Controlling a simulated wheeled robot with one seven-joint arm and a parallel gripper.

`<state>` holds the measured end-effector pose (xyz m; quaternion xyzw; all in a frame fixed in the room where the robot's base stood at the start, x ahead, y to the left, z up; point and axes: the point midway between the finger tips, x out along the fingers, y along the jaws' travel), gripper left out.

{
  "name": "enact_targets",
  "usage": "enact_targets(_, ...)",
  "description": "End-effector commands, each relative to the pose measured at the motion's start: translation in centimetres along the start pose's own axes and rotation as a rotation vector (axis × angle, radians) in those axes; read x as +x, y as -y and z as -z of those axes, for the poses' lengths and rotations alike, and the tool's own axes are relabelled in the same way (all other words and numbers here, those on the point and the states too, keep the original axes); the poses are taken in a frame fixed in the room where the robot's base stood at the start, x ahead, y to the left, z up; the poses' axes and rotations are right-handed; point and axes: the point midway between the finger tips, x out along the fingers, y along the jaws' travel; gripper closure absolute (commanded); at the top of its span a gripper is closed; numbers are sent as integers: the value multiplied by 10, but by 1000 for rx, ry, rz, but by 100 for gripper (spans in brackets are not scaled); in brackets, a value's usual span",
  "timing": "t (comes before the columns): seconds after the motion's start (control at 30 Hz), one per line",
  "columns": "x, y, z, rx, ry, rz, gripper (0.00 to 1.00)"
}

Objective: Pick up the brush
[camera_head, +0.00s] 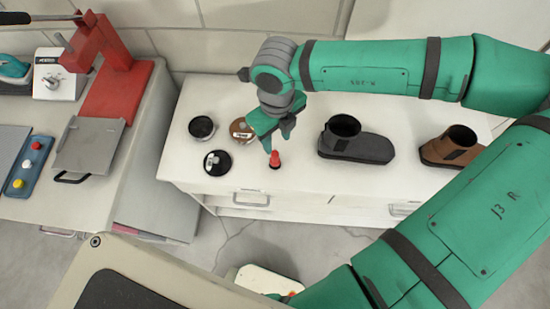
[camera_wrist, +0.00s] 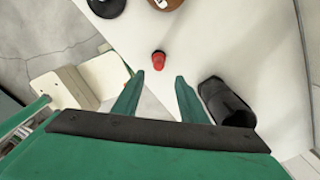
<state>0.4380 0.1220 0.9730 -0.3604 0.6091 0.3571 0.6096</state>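A small red upright object (camera_head: 275,160), which may be the brush, stands on the white cabinet top (camera_head: 300,180) near its front edge. It also shows in the wrist view as a red piece (camera_wrist: 158,61) with a darker red top. I cannot make out bristles. My gripper (camera_head: 277,144) points down just above and behind it in the head view. In the wrist view my gripper (camera_wrist: 160,77) has its two green fingers spread with nothing between them. The red object is just beyond the fingertips, lined up with the gap.
A dark shoe (camera_head: 355,145) and a brown shoe (camera_head: 450,146) stand to the right. Black jars (camera_head: 201,127) (camera_head: 217,163) and a brown-topped jar (camera_head: 240,130) stand to the left. A workbench with a red press (camera_head: 110,70) is further left.

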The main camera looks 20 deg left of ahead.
Motion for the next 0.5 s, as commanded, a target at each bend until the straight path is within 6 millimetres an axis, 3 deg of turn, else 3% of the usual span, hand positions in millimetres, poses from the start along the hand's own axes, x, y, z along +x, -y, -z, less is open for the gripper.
enact_targets(0.2, 31, -2, -1, -1, 0, -6, 61)
enact_targets(0.5, 54, -3, -2, -1, 1, -6, 61)
